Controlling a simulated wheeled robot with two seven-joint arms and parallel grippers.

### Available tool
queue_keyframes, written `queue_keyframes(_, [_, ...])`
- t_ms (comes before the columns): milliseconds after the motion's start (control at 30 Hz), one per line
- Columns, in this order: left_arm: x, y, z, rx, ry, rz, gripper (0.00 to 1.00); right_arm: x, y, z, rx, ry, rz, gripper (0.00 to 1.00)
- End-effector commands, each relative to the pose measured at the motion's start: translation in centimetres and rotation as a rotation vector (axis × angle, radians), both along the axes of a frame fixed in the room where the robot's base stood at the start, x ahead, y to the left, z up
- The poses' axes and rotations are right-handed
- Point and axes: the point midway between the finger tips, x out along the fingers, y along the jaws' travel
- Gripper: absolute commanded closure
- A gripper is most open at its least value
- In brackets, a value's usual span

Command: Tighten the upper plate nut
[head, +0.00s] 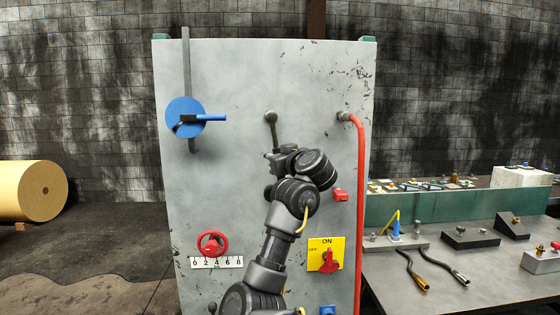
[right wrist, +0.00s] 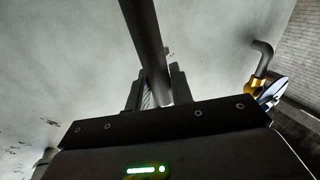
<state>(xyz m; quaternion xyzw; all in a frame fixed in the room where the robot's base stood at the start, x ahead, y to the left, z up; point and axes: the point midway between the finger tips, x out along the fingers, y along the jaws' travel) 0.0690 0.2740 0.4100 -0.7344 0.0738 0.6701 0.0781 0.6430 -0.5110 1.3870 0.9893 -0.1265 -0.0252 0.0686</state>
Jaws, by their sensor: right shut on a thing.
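A dark bar (head: 273,134) with a rounded head at its upper end stands out on the grey panel (head: 325,90), right of the blue wheel. The head may be the upper plate nut, but I cannot tell. My right gripper (head: 272,153) is at the bar's lower end, partly hidden by its own wrist. In the right wrist view my right gripper (right wrist: 157,92) is shut on the bar (right wrist: 145,35), which runs up from between its fingers. The bar's far end is out of that view. My left gripper is not in view.
The blue wheel (head: 185,118) with a handle is at the panel's upper left. A red hose (head: 361,200) runs down the right edge. A red handwheel (head: 212,244) and a yellow switch plate (head: 314,246) sit lower. A bench (head: 490,295) with parts stands at right.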

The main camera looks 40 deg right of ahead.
Motion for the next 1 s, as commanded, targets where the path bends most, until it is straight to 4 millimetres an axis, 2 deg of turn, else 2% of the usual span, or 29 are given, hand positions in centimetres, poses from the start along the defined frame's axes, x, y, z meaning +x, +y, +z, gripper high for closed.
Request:
queue_keyframes(467, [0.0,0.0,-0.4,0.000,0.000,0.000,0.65,0.1,0.2,0.0,0.014,-0.012,0.001,1.00])
queue_keyframes(1000, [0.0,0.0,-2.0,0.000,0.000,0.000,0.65,0.7,1.0,-0.2,0.083,-0.064,0.001,1.00])
